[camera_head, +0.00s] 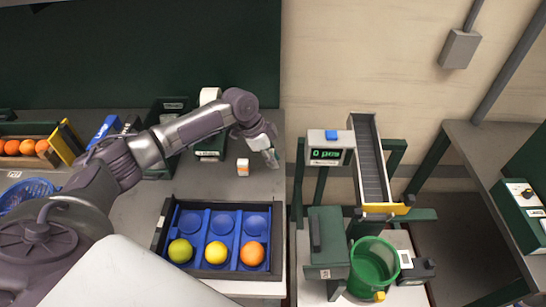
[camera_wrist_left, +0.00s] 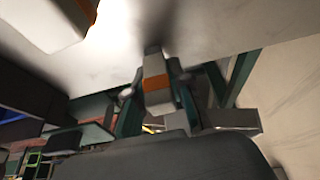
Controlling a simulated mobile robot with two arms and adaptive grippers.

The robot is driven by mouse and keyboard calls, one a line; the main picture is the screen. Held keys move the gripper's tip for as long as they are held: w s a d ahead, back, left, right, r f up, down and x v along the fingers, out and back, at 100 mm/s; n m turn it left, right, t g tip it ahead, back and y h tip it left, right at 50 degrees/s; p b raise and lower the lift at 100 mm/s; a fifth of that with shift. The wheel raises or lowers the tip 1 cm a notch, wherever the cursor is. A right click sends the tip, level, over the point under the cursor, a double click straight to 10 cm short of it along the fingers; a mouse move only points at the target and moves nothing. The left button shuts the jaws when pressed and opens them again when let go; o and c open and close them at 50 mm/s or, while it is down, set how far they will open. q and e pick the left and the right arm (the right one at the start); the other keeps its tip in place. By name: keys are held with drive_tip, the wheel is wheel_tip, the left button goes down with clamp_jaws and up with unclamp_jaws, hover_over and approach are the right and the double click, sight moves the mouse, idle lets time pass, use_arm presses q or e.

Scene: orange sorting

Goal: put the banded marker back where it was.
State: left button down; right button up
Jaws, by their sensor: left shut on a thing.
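My left gripper (camera_head: 271,157) is over the back right part of the grey table, near its right edge. In the left wrist view the gripper (camera_wrist_left: 157,88) is shut on a small pale block with an orange band, the banded marker (camera_wrist_left: 155,68). The fingers on both sides are blurred. In the head view I cannot clearly make out the held marker. A similar white block with an orange band (camera_head: 243,168) stands on the table just left of the gripper; it also shows in the left wrist view (camera_wrist_left: 55,22), blurred. My right gripper is not in view.
A tray with blue cups (camera_head: 197,205) holds a green, a yellow and an orange fruit in its front row; its back row is empty. Right of the table are a counter display (camera_head: 326,156), a chute (camera_head: 369,160) and a green bucket (camera_head: 372,262). Oranges (camera_head: 27,147) lie at far left.

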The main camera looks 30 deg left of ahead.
use_arm(q)
drive_tip(key=shift+f, duration=0.3)
drive_tip(key=c, duration=1)
unclamp_jaws()
drive_tip(key=o, duration=0.4)
drive_tip(key=shift+r, duration=0.1)
drive_tip(key=shift+r+p, duration=3.7)
drive_tip(key=shift+r, duration=0.3)
drive_tip(key=shift+f, duration=0.1)
